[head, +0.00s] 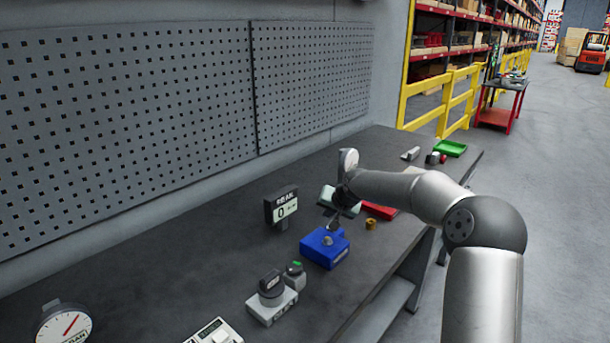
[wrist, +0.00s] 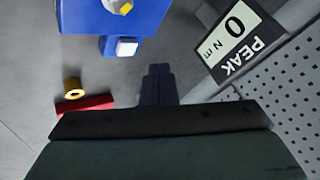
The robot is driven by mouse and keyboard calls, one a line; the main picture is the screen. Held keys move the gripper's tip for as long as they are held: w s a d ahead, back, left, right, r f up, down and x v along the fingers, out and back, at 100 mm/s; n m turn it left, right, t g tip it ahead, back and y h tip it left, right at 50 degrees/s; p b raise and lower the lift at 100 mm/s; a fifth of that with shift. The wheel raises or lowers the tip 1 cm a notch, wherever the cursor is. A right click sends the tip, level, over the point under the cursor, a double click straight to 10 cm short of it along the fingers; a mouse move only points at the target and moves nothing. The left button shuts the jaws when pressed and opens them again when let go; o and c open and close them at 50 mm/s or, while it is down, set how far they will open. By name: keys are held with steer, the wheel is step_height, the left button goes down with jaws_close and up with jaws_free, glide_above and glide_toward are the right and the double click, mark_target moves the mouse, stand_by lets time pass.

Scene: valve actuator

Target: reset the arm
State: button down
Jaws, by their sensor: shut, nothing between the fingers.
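My arm reaches in from the right over the grey workbench (head: 215,265). My gripper (head: 333,226) points down, just behind and above the blue valve actuator box (head: 322,255), with nothing held. In the wrist view my gripper (wrist: 158,72) shows as a dark narrow pair of fingers, closed together. The blue box (wrist: 120,22) is at the top left there, with a yellow-marked part on top and a white-ended stub on its side. From the head view I cannot tell the exact gap between fingertips and box.
A PEAK readout (head: 282,207) stands left of my gripper. A brass ring (head: 371,224) and a red bar (head: 380,211) lie right of it. Nearer are a grey device (head: 271,298) and a dial gauge (head: 64,325). A green tray (head: 450,148) sits at the far end. A pegboard wall (head: 130,120) runs behind.

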steer(key=shift+n+g+h, duration=0.3)
steer(key=shift+n+g, duration=0.2)
steer(key=shift+n, duration=0.2)
steer(key=s, duration=0.1)
steer(key=s+a, duration=0.1)
steer(key=s, duration=0.1)
steer(key=s+a, duration=0.1)
steer(key=s, duration=0.1)
steer(key=shift+s+a+r, duration=0.15)
steer(key=shift+s+r, duration=0.05)
steer(key=shift+r, duration=0.2)
steer(key=s+d+n+g+h, duration=0.1)
steer(key=s+d+g, duration=0.1)
steer(key=s, duration=2)
steer(key=s+d+f+n+g+h, duration=0.1)
steer(key=s+g, duration=0.3)
steer(key=s, duration=1.9)
steer(key=shift+d+f, duration=0.2)
steer(key=shift+d, duration=0.25)
